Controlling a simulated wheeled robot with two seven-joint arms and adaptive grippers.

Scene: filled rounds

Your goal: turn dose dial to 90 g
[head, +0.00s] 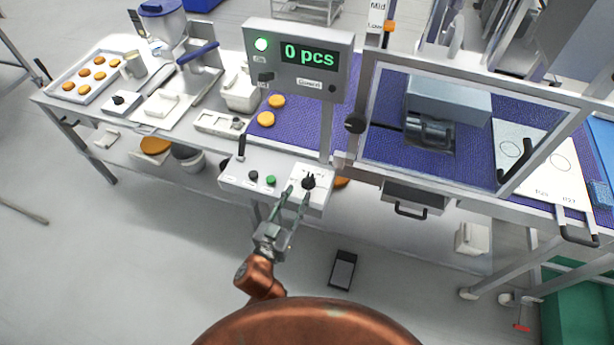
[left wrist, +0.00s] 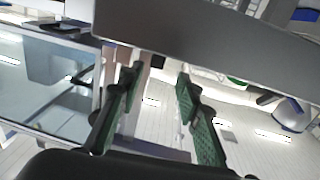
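The dose dial (head: 309,182) is a small black knob on a white plate at the right end of the control panel, below the display post. Its pointer and scale marks are too small to read. My left gripper (head: 298,190) reaches up from below, with its two fingers apart at the plate's front, close to the dial. I cannot tell whether a finger touches it. In the left wrist view the green-padded fingers (left wrist: 155,90) stand wide apart with nothing gripped, and the dial cannot be made out. My right gripper is not in view.
The display (head: 308,55) reads 0 pcs, with a green lamp lit. A black lever (head: 241,146), a black button and a green button (head: 270,180) are left of the dial. Orange rounds (head: 266,118) lie on the purple belt (head: 300,125) behind. A framed clear guard stands right.

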